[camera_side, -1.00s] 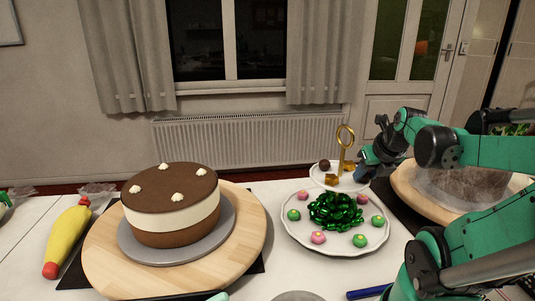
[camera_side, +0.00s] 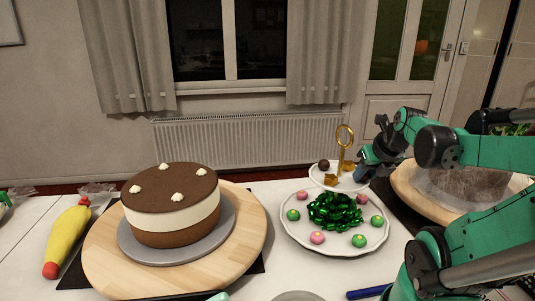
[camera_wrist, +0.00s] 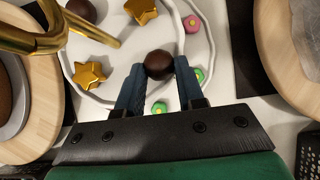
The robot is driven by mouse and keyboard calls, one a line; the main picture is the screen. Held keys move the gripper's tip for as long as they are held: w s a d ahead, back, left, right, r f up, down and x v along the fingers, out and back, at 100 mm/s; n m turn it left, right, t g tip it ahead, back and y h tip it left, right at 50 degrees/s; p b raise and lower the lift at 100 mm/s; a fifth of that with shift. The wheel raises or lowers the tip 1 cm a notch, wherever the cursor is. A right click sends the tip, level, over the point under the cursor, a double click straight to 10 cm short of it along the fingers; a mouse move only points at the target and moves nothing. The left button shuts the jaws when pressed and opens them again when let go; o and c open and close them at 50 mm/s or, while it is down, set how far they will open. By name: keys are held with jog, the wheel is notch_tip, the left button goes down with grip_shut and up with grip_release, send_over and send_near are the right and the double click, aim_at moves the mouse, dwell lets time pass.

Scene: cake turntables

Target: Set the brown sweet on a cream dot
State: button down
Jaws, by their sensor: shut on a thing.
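In the wrist view, my gripper's blue fingers (camera_wrist: 159,82) are shut on a round dark brown sweet (camera_wrist: 159,64), above the edge of the white tiered stand. In the side view, my gripper (camera_side: 361,173) is at the right of the small upper plate, and the held sweet cannot be made out there. A second brown sweet (camera_side: 324,164) sits on the upper plate; it also shows in the wrist view (camera_wrist: 81,9). The chocolate cake (camera_side: 171,214), at left, carries several cream dots on top: front (camera_side: 177,197), left (camera_side: 135,189), back (camera_side: 164,167) and right (camera_side: 201,171).
The cake stands on a grey disc on a wooden turntable (camera_side: 254,225). The stand's gold handle (camera_side: 345,135) rises beside my gripper. Its lower plate (camera_side: 283,236) holds green and pink sweets and a green bow (camera_side: 335,210). A yellow piping bag (camera_side: 67,238) lies at left.

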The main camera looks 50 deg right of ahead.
notch_tip(320, 180, up, 18)
jog(key=w+r+n+t+y, duration=0.15)
jog(key=w+n, duration=0.25)
jog(key=w, duration=0.9)
jog(key=n+y, duration=0.5)
jog(key=n, duration=0.4)
send_over(163, 168)
jog(key=s, duration=0.2)
notch_tip(163, 168, down, 10)
jog(key=f, duration=0.3)
jog(key=shift+w+d+f, duration=0.15)
jog(key=shift+w+d, duration=0.05)
jog(key=shift+f, duration=2.15)
jog(key=shift+f, duration=0.15)
